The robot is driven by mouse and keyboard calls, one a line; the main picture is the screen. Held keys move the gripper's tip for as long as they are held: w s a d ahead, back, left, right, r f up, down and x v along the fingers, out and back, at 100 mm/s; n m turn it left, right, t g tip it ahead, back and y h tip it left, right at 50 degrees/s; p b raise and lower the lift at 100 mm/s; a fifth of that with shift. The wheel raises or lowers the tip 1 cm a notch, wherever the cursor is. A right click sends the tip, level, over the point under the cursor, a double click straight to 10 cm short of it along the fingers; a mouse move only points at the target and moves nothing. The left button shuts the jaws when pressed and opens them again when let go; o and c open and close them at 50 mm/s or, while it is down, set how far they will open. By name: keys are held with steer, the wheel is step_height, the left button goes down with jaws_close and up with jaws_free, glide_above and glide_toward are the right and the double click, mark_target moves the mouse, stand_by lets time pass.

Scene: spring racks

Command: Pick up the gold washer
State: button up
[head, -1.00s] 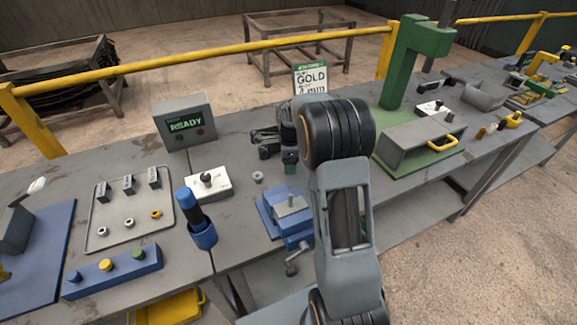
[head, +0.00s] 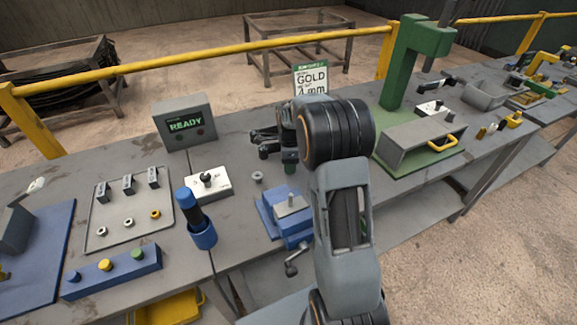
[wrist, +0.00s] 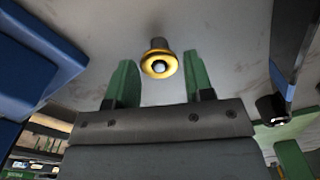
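A gold washer (head: 155,214) lies in the grey tray (head: 91,240) at the left in the head view, beside two silver-grey ones. In the wrist view a gold ring-shaped piece (wrist: 150,67) with a pale centre and a dark stub behind it shows between and beyond my fingertips; I cannot tell whether it is that washer. My gripper (wrist: 162,80) has its two green fingers spread apart, with no visible contact on the piece.
A blue vise (head: 289,206) stands near the bench's front edge, left of my arm. A blue cylinder (head: 203,236), a white switch box (head: 213,183) and a READY display (head: 186,122) stand between tray and arm. A GOLD 4 mm sign (head: 311,77) stands behind.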

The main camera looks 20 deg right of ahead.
steer(key=c, duration=0.5)
steer(key=shift+o, duration=0.2)
